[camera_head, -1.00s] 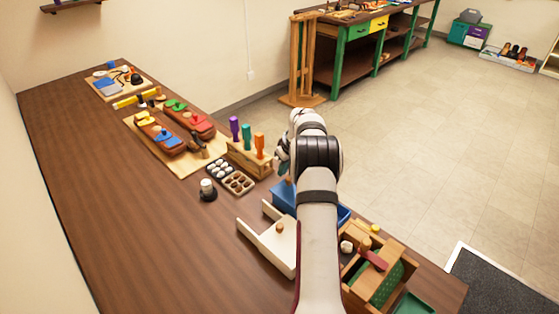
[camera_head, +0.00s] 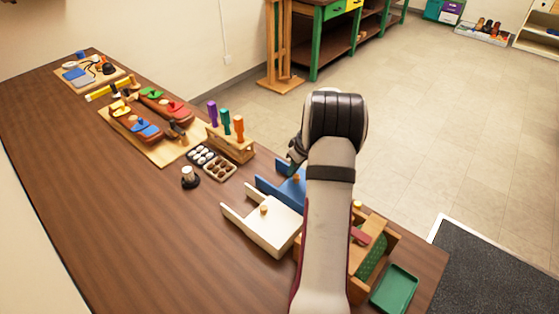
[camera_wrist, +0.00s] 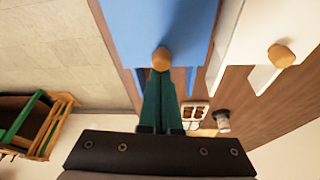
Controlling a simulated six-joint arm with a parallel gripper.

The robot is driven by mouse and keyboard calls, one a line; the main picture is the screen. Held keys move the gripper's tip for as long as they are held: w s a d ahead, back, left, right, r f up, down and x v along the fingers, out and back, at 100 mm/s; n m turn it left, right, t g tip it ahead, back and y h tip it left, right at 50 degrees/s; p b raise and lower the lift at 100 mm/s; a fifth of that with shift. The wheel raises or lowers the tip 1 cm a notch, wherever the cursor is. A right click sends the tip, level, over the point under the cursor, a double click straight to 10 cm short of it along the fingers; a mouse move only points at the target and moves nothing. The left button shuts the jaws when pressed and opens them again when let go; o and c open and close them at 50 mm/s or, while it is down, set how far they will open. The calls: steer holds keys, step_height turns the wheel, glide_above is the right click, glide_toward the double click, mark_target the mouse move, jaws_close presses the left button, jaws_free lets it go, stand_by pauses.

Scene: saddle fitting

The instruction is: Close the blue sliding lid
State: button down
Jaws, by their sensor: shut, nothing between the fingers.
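The blue sliding lid (camera_wrist: 190,25) fills the top middle of the wrist view, with a round wooden knob (camera_wrist: 161,57) near its lower edge. Blue side rails extend past that edge, with brown surface showing between them. My gripper (camera_wrist: 160,75) is shut and empty. Its green fingertips are right at the knob in the wrist view; I cannot tell whether they touch it. In the head view the fingers are mostly hidden by my wrist.
A white box (camera_head: 272,228) with its own wooden knob stands beside the blue one. A wooden box with green sides (camera_head: 373,258) and a green tray (camera_head: 395,289) are at the right. A peg stand (camera_head: 232,148) and egg-like tray (camera_head: 212,164) lie beyond. The table's left front is clear.

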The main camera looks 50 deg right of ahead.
steer(key=shift+s, duration=0.35)
step_height(320, 180, up, 10)
steer(key=w, duration=0.1)
steer(key=a+r+m+g+y, duration=0.1)
steer(key=a+r, duration=0.2)
steer(key=a, duration=0.8)
steer(key=a+r+y, duration=0.1)
steer(key=a+r, duration=0.2)
steer(key=a, duration=0.8)
steer(key=s+a+r+m+g, duration=0.1)
steer(key=s+a, duration=0.3)
steer(key=a, duration=0.3)
steer(key=s+a+g, duration=0.1)
steer(key=s+a, duration=0.2)
steer(key=a, duration=0.4)
steer(key=s+a+f+m, duration=0.1)
steer(key=s+a, duration=0.2)
steer(key=s, duration=0.3)
steer(key=s+a+f+g, duration=0.1)
steer(key=s+a, duration=0.3)
steer(key=s, duration=0.3)
steer(key=shift+f+m, duration=0.35)
steer(key=shift+m, duration=0.05)
